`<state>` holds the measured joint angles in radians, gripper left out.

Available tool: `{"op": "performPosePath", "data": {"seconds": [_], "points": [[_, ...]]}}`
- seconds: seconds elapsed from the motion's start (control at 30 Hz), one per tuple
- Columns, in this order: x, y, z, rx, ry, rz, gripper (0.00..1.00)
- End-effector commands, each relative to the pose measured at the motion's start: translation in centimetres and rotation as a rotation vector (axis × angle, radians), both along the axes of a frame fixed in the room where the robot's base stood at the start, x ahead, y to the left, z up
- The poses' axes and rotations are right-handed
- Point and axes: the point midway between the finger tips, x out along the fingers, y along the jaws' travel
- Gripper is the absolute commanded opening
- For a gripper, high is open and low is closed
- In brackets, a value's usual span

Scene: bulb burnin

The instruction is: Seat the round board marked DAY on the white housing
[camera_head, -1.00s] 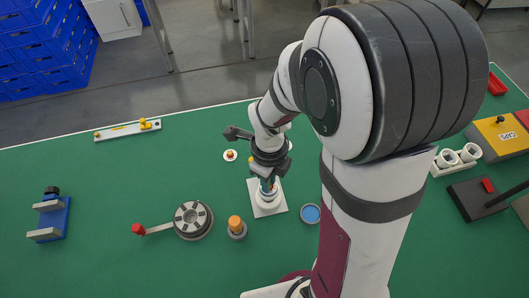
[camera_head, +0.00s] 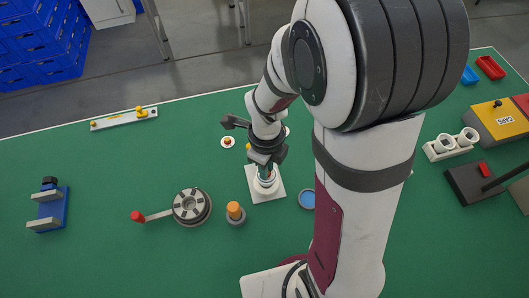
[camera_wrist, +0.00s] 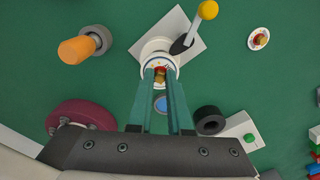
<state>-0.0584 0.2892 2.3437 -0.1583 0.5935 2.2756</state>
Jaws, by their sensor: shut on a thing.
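The white housing (camera_wrist: 155,46) stands on a pale square plate (camera_wrist: 196,58) in the wrist view. In the head view the housing (camera_head: 266,186) is directly below my gripper (camera_head: 266,170). My gripper (camera_wrist: 161,74) is shut on the reddish-gold part of a white round board (camera_wrist: 160,60). The board is at the housing's top; I cannot tell whether it rests on it or is slightly above. Its marking is not readable. Another white round board (camera_wrist: 258,38) with a red-gold centre lies apart on the green table, also in the head view (camera_head: 228,142).
A lever with a yellow knob (camera_wrist: 208,10) stands beside the housing. An orange-topped post (camera_head: 235,212) and a grey round fixture with a red-knobbed handle (camera_head: 191,207) are to the left. A blue round dish (camera_head: 306,199) is to the right.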

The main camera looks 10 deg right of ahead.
Motion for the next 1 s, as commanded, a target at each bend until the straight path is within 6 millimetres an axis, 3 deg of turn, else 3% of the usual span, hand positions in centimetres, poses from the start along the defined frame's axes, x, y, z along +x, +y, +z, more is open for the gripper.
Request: {"op": "performPosePath", "data": {"seconds": [0.73,0.77,0.8,0.93,1.0], "points": [[-0.02,0.01,-0.73,0.000,0.000,-0.001,0.00],[-0.02,0.00,-0.73,0.001,0.001,-0.001,0.19],[-0.02,0.00,-0.73,0.000,0.000,-0.001,0.26],[-0.01,0.00,-0.72,0.000,0.000,-0.001,0.50],[-0.01,0.00,-0.72,0.000,0.000,-0.001,0.52]]}}
